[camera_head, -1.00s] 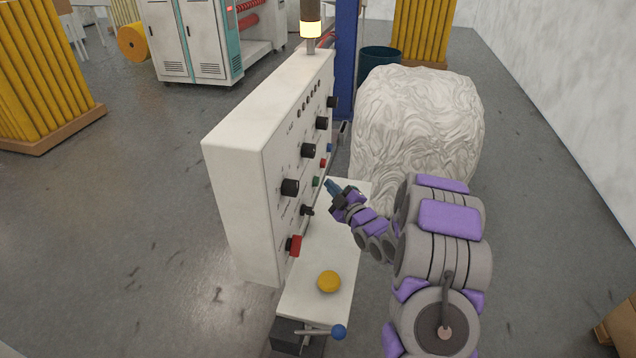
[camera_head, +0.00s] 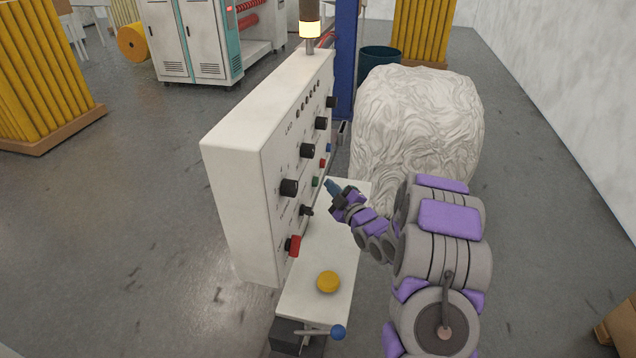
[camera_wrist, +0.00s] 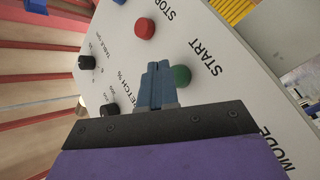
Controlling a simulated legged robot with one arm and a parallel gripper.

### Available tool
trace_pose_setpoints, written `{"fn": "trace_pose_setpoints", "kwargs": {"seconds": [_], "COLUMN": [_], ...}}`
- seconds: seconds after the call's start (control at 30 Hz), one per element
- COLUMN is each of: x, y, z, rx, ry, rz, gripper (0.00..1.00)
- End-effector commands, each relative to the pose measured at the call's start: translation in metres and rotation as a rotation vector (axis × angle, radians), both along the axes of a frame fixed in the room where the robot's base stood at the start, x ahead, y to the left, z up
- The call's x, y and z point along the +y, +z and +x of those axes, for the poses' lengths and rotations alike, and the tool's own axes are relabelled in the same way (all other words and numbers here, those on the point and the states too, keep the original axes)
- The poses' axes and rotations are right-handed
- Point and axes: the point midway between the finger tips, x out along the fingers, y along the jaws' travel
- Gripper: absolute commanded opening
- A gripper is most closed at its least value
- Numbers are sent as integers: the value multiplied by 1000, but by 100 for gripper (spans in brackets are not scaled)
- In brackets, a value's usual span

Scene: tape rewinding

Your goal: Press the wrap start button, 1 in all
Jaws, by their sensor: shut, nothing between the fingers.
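The green START button (camera_wrist: 181,76) is on the white control panel (camera_wrist: 235,75) in the wrist view, with the word START beside it. In the head view the green button (camera_head: 315,182) is small on the panel's right face. My gripper (camera_head: 331,184) is shut and empty, its blue fingertips pointing at the panel close to the green button. In the wrist view the shut fingers (camera_wrist: 157,80) overlap the left edge of the button; whether they touch it cannot be told. The red STOP button (camera_wrist: 145,29) is farther up the panel.
Black knobs (camera_head: 289,187) and a red switch (camera_head: 293,246) stick out of the panel. A blue-knobbed lever (camera_head: 339,332) is in front. A white wrapped bale (camera_head: 420,130) stands behind my arm.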

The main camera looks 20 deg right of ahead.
Motion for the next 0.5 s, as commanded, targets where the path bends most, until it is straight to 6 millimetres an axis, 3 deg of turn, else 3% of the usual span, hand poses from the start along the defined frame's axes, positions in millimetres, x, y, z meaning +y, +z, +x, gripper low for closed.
{"fn": "trace_pose_setpoints", "kwargs": {"seconds": [0.5], "x": [8], "y": [1], "z": [3], "rx": [0], "ry": [3], "rz": [-1], "gripper": [0]}}
